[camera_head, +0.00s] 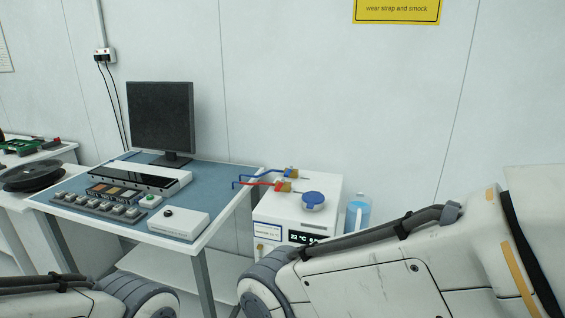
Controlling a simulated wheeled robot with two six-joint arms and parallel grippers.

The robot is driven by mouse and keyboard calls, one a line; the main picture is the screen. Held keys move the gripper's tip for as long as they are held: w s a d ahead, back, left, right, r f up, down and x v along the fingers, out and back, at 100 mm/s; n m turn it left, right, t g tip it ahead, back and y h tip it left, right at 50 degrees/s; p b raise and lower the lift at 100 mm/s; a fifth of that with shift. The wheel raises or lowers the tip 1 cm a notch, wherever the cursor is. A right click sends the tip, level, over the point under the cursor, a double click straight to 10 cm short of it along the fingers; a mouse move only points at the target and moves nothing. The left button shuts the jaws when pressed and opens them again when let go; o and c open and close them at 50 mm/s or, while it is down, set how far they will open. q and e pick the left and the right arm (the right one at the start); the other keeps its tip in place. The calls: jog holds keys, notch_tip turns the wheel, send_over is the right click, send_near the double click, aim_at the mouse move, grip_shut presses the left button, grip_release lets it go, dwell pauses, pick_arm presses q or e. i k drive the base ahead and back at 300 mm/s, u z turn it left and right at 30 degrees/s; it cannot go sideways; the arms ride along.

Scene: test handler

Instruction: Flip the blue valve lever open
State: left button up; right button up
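A white box-shaped unit (327,206) with a lit display reading "22 °C" stands right of the workbench. Two small brass valves sit on its top left edge. A thin blue line (258,169) runs left from the rear valve (291,172), and a red line (258,184) from the front valve (283,186). The blue lever is too small to tell clearly from the blue line, and so is its angle. Parts of both my arms show along the bottom; neither gripper is in view.
A clear jug with blue liquid (358,215) stands right of the unit. The workbench (220,187) on the left carries a monitor (160,116), a white control box (178,223) and a button panel. My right arm hides the unit's lower right. The wall is close behind.

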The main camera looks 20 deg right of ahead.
aim_at(288, 172)
jog(key=z, duration=0.3)
jog(key=i, duration=1.15)
jog(key=z, duration=0.25)
jog(key=k, duration=0.65)
jog(key=u, duration=0.15)
jog(key=i, duration=1.1)
jog(key=z, duration=0.65)
